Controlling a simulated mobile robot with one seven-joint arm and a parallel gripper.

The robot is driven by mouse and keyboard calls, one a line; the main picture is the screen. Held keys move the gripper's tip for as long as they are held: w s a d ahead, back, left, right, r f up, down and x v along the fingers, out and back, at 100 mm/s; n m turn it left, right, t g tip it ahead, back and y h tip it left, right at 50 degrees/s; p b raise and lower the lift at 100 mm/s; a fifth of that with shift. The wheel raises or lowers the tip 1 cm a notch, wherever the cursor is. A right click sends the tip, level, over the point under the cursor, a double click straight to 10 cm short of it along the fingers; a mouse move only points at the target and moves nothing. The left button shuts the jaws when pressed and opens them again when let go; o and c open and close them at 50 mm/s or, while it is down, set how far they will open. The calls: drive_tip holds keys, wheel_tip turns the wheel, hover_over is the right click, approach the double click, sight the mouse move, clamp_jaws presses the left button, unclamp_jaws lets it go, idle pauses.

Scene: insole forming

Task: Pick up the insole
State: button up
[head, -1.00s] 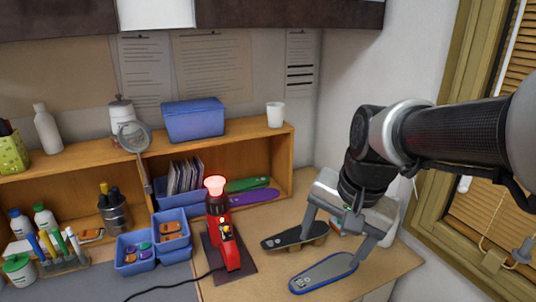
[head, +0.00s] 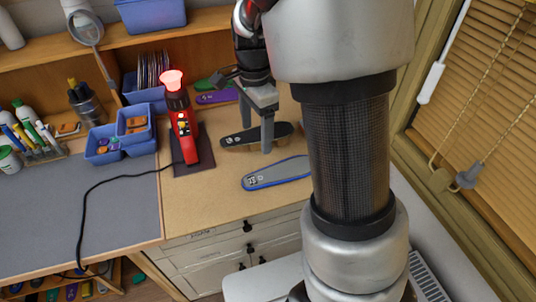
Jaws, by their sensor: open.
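A black insole (head: 240,138) rests on a light brown support on the wooden worktop. A grey insole with a blue rim (head: 277,174) lies on the worktop in front of it, apart from my gripper. My gripper (head: 257,136) points down at the black insole with its jaws open. One finger is on the far side of the black insole and the other comes down over its near side. The fingers hide part of it, and I cannot tell whether they touch it.
A red heat tool (head: 183,138) with a glowing top stands on a dark mat to the left, its black cable (head: 95,188) trailing over the grey mat (head: 60,212). Blue bins (head: 103,157) and a wooden shelf (head: 209,50) stand behind.

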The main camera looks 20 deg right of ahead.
hover_over(259, 178)
wheel_tip(259, 178, down, 12)
drive_tip(key=shift+a+f, duration=0.15)
drive_tip(key=shift+f, duration=0.1)
drive_tip(key=shift+d+f, duration=0.2)
drive_tip(key=shift+f, duration=2.4)
drive_tip(key=c, duration=1.1)
wheel_tip(259, 178, up, 10)
drive_tip(key=shift+s, duration=0.1)
drive_tip(key=shift+c, duration=0.2)
drive_tip(key=shift+r+p, duration=0.5)
drive_tip(key=shift+r, duration=1.1)
drive_tip(key=shift+f, duration=0.1)
